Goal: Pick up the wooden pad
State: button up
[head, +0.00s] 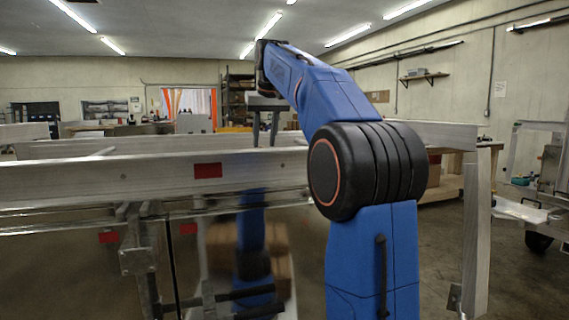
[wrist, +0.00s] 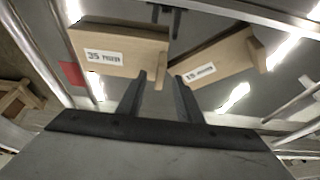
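My gripper (head: 264,142) points down behind the trailer's front rail in the head view, its two fingers apart. In the wrist view my gripper (wrist: 161,78) is open, with a gap between the fingertips. A light wooden pad (wrist: 92,39) with a white label lies ahead and to the left; its thin end piece shows between or just beyond the fingertips. I cannot tell if the fingers touch it. A second labelled wooden pad (wrist: 235,52) lies to the right. The label words are too blurred to read fully. No pad shows directly in the head view.
The aluminium trailer rail (head: 100,178) with red reflectors runs across the head view, and a second rail lies behind it. Shiny panels mirror lights and my arm. A wooden block (wrist: 14,101) shows at the wrist view's left edge. Open floor (head: 525,285) lies at right.

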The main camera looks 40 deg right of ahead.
jog(key=shift+x, duration=1.25)
jog(key=shift+c, duration=0.6)
grip_shut()
jog(key=shift+r, duration=0.2)
notch_tip(320, 180, up, 10)
